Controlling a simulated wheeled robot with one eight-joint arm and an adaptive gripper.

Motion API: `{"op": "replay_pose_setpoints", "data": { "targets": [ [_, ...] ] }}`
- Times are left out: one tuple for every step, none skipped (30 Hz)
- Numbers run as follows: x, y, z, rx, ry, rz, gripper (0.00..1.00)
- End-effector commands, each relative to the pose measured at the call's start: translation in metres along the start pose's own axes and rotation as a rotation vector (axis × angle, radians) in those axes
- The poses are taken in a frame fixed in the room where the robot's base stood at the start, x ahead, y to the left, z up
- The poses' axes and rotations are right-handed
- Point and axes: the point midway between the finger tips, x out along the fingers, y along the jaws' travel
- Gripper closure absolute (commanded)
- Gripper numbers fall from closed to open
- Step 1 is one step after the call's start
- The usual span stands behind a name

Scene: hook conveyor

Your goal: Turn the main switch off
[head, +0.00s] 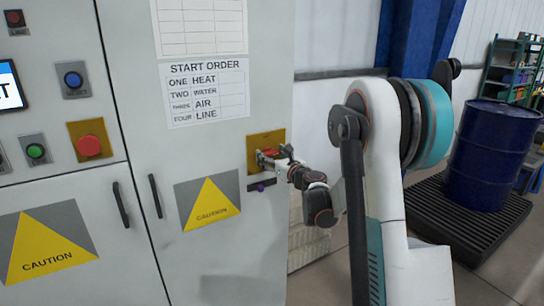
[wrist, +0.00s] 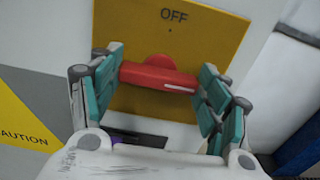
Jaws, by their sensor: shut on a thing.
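The main switch is a red handle (wrist: 158,75) on a yellow plate (wrist: 185,35) marked OFF at its top. The handle lies about crosswise, with a white line at its right end. In the head view the yellow plate (head: 265,141) is on the right part of the grey cabinet door. My gripper (wrist: 160,78) is shut on the handle, with one teal finger pad at each end of it. In the head view my gripper (head: 270,157) reaches the switch from the right and covers part of it.
The cabinet (head: 225,250) carries a caution sign (head: 208,205), a START ORDER sheet (head: 208,92) and door handles (head: 155,196). A red button (head: 89,146), a green button (head: 36,151) and a blue button (head: 73,80) are at left. A blue drum (head: 490,155) stands at right.

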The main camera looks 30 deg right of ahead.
Motion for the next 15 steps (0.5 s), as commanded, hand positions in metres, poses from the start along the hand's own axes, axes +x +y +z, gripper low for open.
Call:
{"op": "replay_pose_setpoints", "data": {
  "targets": [
    [0.0001, 0.0001, 0.0000, -0.008, 0.000, 0.000, 0.54],
    [0.0001, 0.0001, -0.0001, -0.014, 0.000, 0.000, 0.54],
    [0.0001, 0.0002, -0.0001, -0.026, 0.000, 0.000, 0.54],
    [0.0001, 0.0003, -0.0002, -0.037, 0.000, 0.000, 0.54],
    [0.0001, 0.0003, -0.0002, -0.049, 0.000, 0.000, 0.54],
    [0.0001, 0.0004, -0.0003, -0.069, 0.000, 0.000, 0.54],
    [0.0001, 0.0005, -0.0003, -0.084, 0.000, 0.000, 0.54],
    [0.0002, 0.0005, -0.0004, -0.103, 0.000, 0.000, 0.54],
    [0.0002, 0.0006, -0.0005, -0.129, 0.000, 0.000, 0.54],
    [0.0002, 0.0008, -0.0005, -0.151, 0.000, 0.000, 0.54],
    [0.0002, 0.0008, -0.0006, -0.175, 0.000, 0.000, 0.54],
    [0.0002, 0.0010, -0.0007, -0.208, 0.000, 0.000, 0.54],
    [0.0002, 0.0011, -0.0007, -0.234, 0.000, 0.000, 0.54],
    [0.0002, 0.0012, -0.0008, -0.261, 0.000, 0.000, 0.54],
    [0.0002, 0.0013, -0.0009, -0.298, 0.000, 0.000, 0.54]
  ]
}}
